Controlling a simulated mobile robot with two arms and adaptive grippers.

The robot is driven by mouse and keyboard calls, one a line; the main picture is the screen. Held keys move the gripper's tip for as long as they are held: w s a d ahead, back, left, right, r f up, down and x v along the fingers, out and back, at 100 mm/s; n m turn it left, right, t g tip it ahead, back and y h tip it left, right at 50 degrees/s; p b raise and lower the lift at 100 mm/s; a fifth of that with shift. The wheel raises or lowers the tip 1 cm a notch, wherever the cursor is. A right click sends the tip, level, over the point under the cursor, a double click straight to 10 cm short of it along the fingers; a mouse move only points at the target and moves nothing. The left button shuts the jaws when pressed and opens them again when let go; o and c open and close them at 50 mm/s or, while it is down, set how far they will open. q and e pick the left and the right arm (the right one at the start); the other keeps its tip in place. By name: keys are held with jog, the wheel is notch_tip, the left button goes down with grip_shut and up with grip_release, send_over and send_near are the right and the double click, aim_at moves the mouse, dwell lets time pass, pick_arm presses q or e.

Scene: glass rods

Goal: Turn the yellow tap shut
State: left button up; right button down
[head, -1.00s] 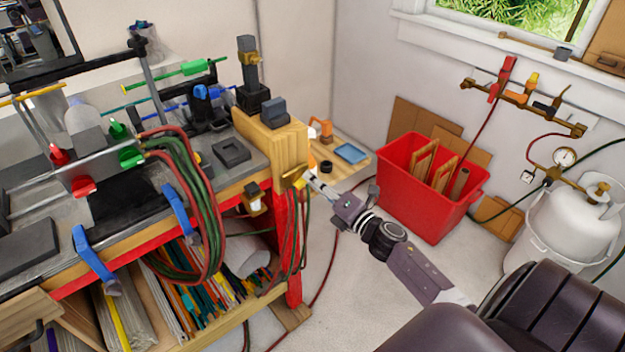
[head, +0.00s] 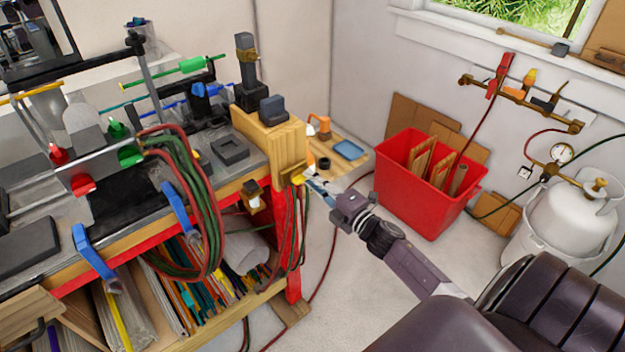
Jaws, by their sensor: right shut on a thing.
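A small yellow tap (head: 298,180) sits at the right end of the workbench, just under the wooden block. My right gripper (head: 309,177) reaches it from the lower right, with its fingertips at the tap and shut on it. The fingers cover part of the tap, and the handle's exact angle is too small to tell. My left gripper is out of view.
The workbench (head: 217,197) carries a torch with red and green knobs, hoses and blue clamps. A red bin (head: 418,197) stands on the floor to the right. A white gas cylinder (head: 570,222) and a wall manifold (head: 522,103) are further right.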

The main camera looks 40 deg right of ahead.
jog(key=shift+f, duration=0.1)
jog(key=c, duration=2)
grip_release()
jog(key=shift+s, duration=0.1)
jog(key=s, duration=0.8)
jog(key=s+d, duration=0.1)
jog(key=s, duration=0.2)
jog(key=shift+s, duration=0.4)
